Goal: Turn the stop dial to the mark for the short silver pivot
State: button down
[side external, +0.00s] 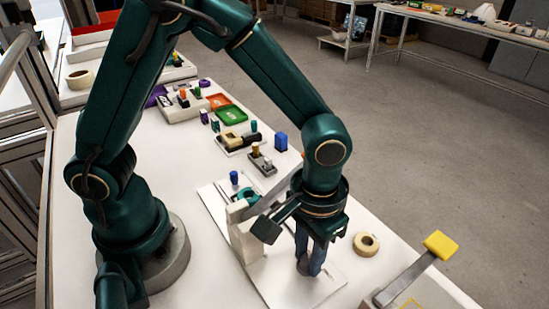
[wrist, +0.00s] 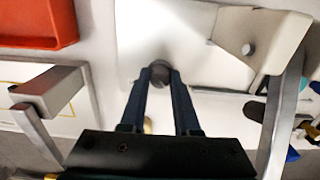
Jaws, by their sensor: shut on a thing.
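My gripper (side external: 308,262) points down over a white board (side external: 278,290) on the table. In the wrist view its two blue fingers (wrist: 160,78) are shut on a small dark grey round knob, taken to be the stop dial (wrist: 160,66). The fingers hide part of the dial, and no marks around it can be made out. A cream fixture (side external: 245,238) stands on the board beside my gripper; it also shows in the wrist view (wrist: 275,35). A small silver pin (wrist: 248,48) shows on it, but I cannot tell whether this is the short silver pivot.
A tape roll (side external: 366,244) lies right of the board, near a lever with a yellow knob (side external: 440,243). A blue-topped peg (side external: 234,178) and a teal ring (side external: 246,196) are behind the fixture. Farther back stand a blue block (side external: 281,142) and a green tray (side external: 231,114).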

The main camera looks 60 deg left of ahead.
aim_at(309, 258)
dwell(0.3)
jog(key=c, duration=0.6)
grip_release()
jog(key=shift+c, duration=0.2)
jog(key=shift+r, duration=2.6)
jog(key=w+a+r+m+t+h, duration=0.2)
jog(key=w+a+r+t, duration=0.1)
jog(key=w+r+t, duration=0.75)
jog(key=s+a+g, duration=0.1)
jog(key=s+a, duration=0.3)
jog(key=s, duration=0.1)
jog(key=s+a+n+g+y, duration=0.1)
jog(key=s+a, duration=0.1)
jog(key=s, duration=0.1)
jog(key=shift+s+r+g, duration=0.15)
jog(key=shift+r+g, duration=0.2)
jog(key=shift+r, duration=0.05)
jog(key=s+a+f+g+y, duration=0.1)
jog(key=s+a+f+g, duration=0.1)
jog(key=s, duration=0.6)
jog(key=shift+a+f+n, duration=0.15)
jog(key=shift+a+n, duration=0.25)
jog(key=shift+a, duration=0.35)
